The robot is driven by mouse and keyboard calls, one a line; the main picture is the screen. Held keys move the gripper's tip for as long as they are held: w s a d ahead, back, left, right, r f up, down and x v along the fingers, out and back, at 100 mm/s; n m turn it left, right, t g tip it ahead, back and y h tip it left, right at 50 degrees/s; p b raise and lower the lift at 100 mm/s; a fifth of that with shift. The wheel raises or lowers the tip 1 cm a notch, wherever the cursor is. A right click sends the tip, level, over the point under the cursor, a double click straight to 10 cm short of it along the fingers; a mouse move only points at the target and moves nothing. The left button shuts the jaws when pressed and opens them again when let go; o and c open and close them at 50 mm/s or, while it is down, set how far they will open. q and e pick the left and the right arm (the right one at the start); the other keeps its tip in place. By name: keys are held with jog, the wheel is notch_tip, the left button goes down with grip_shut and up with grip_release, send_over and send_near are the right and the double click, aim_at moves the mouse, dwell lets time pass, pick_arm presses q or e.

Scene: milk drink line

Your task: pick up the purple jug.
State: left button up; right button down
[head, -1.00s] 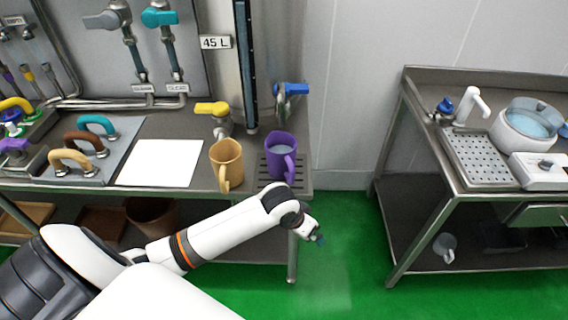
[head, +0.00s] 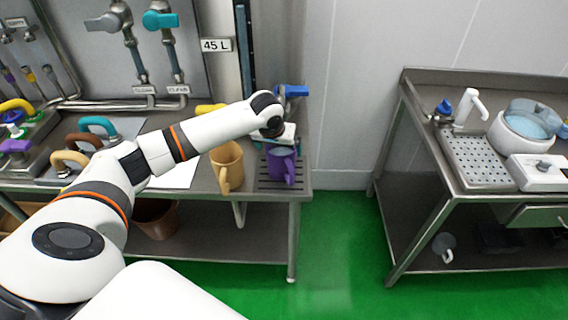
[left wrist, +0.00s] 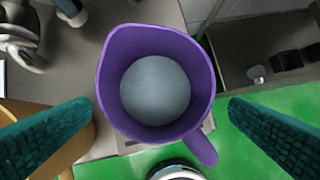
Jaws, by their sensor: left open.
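The purple jug (head: 282,168) stands upright on the slotted drip grate at the right end of the left counter. In the left wrist view the purple jug (left wrist: 201,75) is seen from above, with pale grey liquid inside and its handle toward the lower right. My left gripper (head: 280,143) is above the jug in the head view and hides its rim. In the left wrist view its two teal fingers (left wrist: 160,118) are open, one on each side of the jug, with gaps between them and its wall. My right gripper is out of view.
A tan jug (head: 226,166) stands close to the left of the purple one and shows behind the left finger. A blue-handled tap (head: 292,91) is behind the grate. A second steel table (head: 455,195) stands right, across a green floor gap.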

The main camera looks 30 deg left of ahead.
aim_at(282, 153)
pick_arm(q)
jog(key=x, duration=0.3)
jog(key=p+x, duration=0.1)
jog(key=x, duration=0.2)
jog(key=shift+w+a+f+p, duration=0.25)
jog(key=shift+w+p, duration=0.05)
jog(key=shift+w, duration=0.1)
jog(key=c, duration=1.2)
jog(key=shift+r, duration=0.15)
jog(key=shift+c, duration=0.6)
